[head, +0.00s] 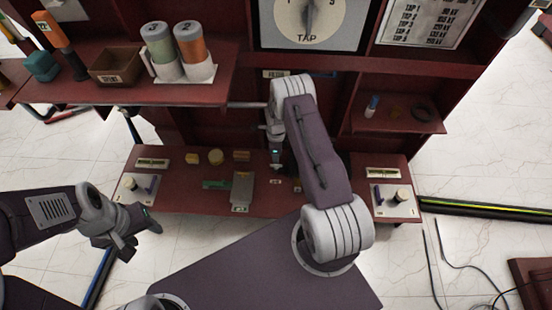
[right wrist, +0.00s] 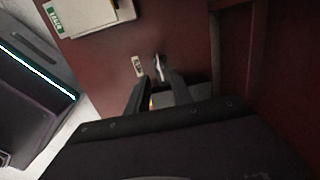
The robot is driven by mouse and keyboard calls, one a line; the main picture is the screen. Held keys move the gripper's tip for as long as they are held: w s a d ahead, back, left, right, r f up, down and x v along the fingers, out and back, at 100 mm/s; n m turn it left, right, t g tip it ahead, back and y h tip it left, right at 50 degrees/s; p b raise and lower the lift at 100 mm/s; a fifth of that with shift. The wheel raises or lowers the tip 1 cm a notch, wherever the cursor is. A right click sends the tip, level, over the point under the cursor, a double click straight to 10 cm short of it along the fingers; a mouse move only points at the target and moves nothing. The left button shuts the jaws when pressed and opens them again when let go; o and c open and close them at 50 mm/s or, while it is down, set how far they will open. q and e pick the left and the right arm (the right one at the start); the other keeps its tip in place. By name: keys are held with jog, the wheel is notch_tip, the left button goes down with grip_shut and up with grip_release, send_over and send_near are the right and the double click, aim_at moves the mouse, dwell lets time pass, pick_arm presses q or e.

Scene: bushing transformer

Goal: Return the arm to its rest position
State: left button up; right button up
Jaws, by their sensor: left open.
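My left gripper (head: 132,232) hangs in the air at the left of the head view, in front of the bench's left end. It is open and empty. My right arm (head: 318,150) reaches forward over the middle of the bench, bent at the elbow, with its wrist pointing down. The right gripper (head: 276,160) is small and partly hidden in the head view. In the right wrist view its fingers (right wrist: 157,80) stand apart with a gap between them. I see nothing clearly held in it.
The dark red bench (head: 265,203) carries a grey plate (head: 243,188) and small parts. A shelf at upper left holds a brown box (head: 116,66) and two labelled canisters (head: 190,50). A right shelf (head: 395,115) and a TAP dial (head: 310,20) are behind. Floor shows at both sides.

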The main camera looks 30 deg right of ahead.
pick_arm(q)
jog(key=shift+r, duration=0.65)
pick_arm(e)
jog(key=shift+r, duration=1.35)
jog(key=s+a+r+n, duration=0.2)
jog(key=a+r+n, duration=0.1)
jog(key=r+n, duration=0.3)
jog(key=s+a+r+n, duration=0.3)
jog(key=r+n, duration=0.2)
jog(key=r, duration=0.4)
jog(key=s+a+r+n+t, duration=0.1)
jog(key=s+a+r+n, duration=0.25)
jog(key=s+n, duration=0.3)
jog(key=s+a+r+n, duration=0.2)
jog(key=s+r+n, duration=0.3)
jog(key=s+n, duration=0.15)
pick_arm(q)
notch_tip(320, 180, up, 36)
jog(key=p, duration=3.6)
jog(key=shift+f, duration=0.15)
pick_arm(e)
notch_tip(320, 180, up, 36)
jog(key=shift+s+f, duration=0.2)
jog(key=shift+s, duration=0.15)
